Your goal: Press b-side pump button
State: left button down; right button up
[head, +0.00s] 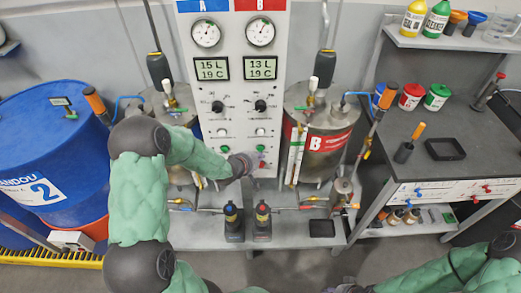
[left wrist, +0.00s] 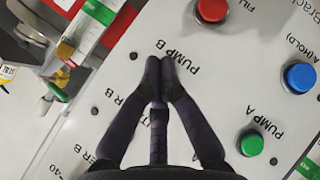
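The white control panel (head: 240,105) stands upright with an A column at left and a B column at right. In the left wrist view a PUMP B label (left wrist: 180,57) shows upside down, just beside my left gripper's fingertips (left wrist: 160,62). The fingers are together, hold nothing visible, and cover the area by that label; no pump B button shows there. Whether they touch the panel cannot be told. In the head view my left gripper (head: 240,165) is at the panel's lower part. My right gripper (head: 345,288) is only partly visible at the bottom edge.
In the left wrist view, a green button (left wrist: 250,143) sits by the PUMP A label, a blue button (left wrist: 300,77) is at right and a red button (left wrist: 212,9) at the top. A steel B tank (head: 318,135) stands right of the panel. Two dark bottles (head: 263,222) stand below.

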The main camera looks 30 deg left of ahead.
pick_arm(q)
jog(key=shift+s+d, duration=0.45)
jog(key=shift+s, duration=0.25)
jog(key=shift+s+d, duration=0.4)
jog(key=shift+s, duration=0.3)
jog(key=shift+s+d, duration=0.45)
jog(key=shift+s, duration=0.25)
